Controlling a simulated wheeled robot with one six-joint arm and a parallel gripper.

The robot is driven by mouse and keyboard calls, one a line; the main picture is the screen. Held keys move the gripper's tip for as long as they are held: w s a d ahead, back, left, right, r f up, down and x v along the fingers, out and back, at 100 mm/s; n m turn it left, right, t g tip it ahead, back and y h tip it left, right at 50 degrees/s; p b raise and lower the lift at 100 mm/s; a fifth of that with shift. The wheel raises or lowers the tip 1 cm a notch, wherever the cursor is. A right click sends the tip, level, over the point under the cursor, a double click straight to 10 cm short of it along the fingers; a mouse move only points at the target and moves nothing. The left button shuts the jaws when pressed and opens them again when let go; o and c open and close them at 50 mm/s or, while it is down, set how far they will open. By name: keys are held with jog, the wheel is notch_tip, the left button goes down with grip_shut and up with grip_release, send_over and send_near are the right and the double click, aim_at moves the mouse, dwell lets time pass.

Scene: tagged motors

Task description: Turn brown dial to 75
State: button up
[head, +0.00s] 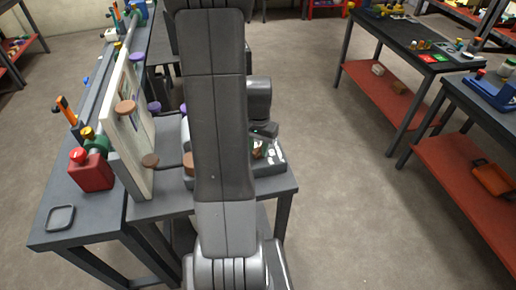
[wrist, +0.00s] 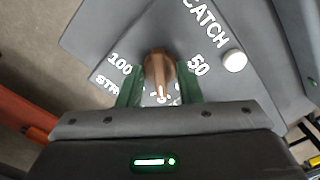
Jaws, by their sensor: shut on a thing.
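The brown dial (wrist: 158,72) sits on a grey panel (wrist: 110,30) in the wrist view. White "100" shows left of it and "50" right of it. I cannot tell which number the dial points to. In the head view my gripper (head: 263,131) is over the device on the grey table, and my arm hides part of that device.
A white round button (wrist: 234,61) sits beside the "CATCH" label, right of the dial. In the head view, a white upright board (head: 135,130) with brown and purple knobs and a red block (head: 90,171) stand to the left. Open floor lies to the right.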

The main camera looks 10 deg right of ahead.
aim_at(258, 148)
jog(key=shift+m, duration=0.6)
jog(key=o, duration=1)
jog(key=shift+c, duration=0.2)
notch_tip(258, 148, up, 14)
jog(key=shift+b, duration=0.4)
jog(key=shift+f, duration=0.1)
notch_tip(258, 148, down, 14)
jog(key=shift+r, duration=0.1)
jog(key=shift+r, duration=0.15)
dwell(0.3)
